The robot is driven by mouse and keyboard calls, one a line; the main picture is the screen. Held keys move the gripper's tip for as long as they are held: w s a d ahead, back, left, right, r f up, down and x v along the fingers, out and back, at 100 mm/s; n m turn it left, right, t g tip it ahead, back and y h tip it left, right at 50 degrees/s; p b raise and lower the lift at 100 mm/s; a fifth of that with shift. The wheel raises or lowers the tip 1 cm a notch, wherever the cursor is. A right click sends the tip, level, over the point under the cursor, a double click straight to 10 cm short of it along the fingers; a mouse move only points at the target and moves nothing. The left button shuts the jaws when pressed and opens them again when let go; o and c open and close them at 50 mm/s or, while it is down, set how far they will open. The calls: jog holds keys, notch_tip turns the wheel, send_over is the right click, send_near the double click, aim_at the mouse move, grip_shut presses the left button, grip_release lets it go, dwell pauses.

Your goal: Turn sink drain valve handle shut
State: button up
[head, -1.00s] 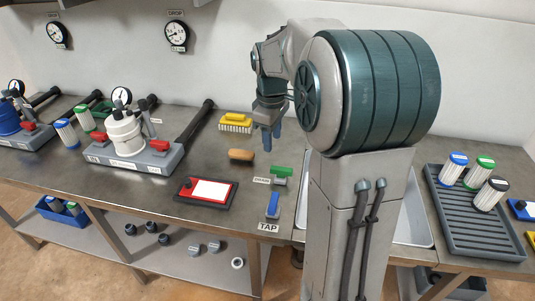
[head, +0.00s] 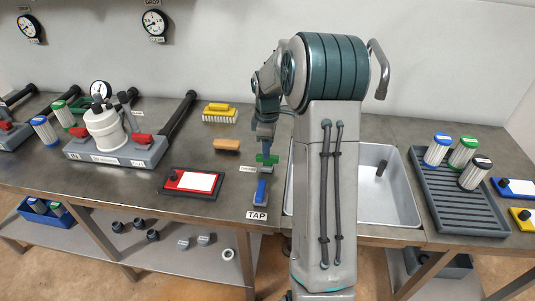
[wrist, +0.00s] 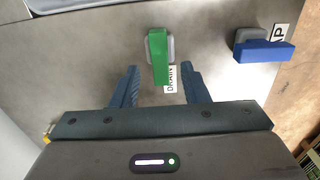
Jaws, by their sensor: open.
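The drain valve has a green lever handle (head: 268,160) on a small grey base, with a DRAIN label beside it. In the wrist view the green handle (wrist: 159,58) lies crosswise to the blue tap handle. My gripper (head: 265,142) is over the drain valve in the head view, pointing down. In the wrist view my gripper (wrist: 160,72) is open and empty-looking, with the handle's near end between the two fingers and a gap on each side. I cannot tell the fingers' exact height over the handle.
The blue tap handle (head: 261,190) stands close in front, by its TAP label (head: 257,215). A wooden brush (head: 227,144) and a red-framed board (head: 192,182) lie left. The sink basin (head: 400,208) is right, partly behind my arm. A ribbed tray (head: 437,205) holds several filters.

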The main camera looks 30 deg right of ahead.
jog(key=shift+f, duration=1.7)
grip_shut()
